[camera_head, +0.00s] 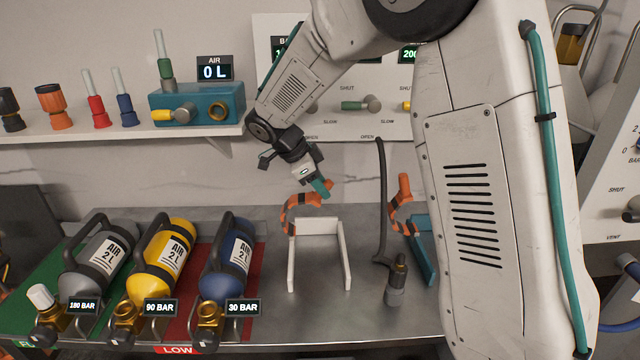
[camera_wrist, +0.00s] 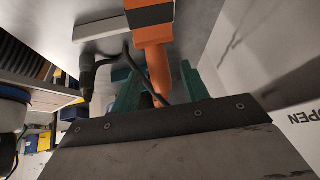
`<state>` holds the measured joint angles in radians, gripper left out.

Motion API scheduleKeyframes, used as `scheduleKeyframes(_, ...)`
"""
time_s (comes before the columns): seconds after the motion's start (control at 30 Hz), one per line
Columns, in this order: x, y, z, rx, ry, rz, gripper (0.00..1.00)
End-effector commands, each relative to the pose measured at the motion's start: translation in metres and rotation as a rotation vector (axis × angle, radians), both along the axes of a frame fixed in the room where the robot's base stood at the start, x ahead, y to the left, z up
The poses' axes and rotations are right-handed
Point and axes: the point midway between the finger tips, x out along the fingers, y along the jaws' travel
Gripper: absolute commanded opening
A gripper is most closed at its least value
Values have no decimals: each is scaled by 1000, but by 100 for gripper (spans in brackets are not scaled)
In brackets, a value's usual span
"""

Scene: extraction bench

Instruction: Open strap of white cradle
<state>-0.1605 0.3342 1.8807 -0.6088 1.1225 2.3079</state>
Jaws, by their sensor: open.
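The white cradle (camera_head: 291,265) stands empty on the steel bench in the head view. Its orange strap (camera_head: 291,215) with dark bands rises from the back left of the cradle and curves up and to the right. My gripper (camera_head: 321,187) is at the strap's upper right end, above the back of the cradle. In the wrist view the teal fingers of my gripper (camera_wrist: 160,88) are apart, with the orange strap (camera_wrist: 155,62) running between them. I cannot tell whether either finger touches it.
A teal cradle (camera_head: 424,262) with a raised orange strap (camera_head: 404,190) stands to the right. A dark hose (camera_head: 381,190) and a grey fitting (camera_head: 397,285) lie between the cradles. Grey (camera_head: 85,270), yellow (camera_head: 150,272) and blue (camera_head: 218,275) cylinders lie left. A shelf (camera_head: 100,134) and wall panel are behind.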

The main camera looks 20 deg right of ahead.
Motion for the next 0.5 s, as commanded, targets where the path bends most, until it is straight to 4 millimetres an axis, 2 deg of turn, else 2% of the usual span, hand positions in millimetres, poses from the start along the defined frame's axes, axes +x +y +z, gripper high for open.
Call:
scheduleKeyframes(0.17, 1, 15, 23, 1, -4, 2, 45)
scheduleKeyframes(0.5, 3, 95, 22, 1, 1, 5, 45)
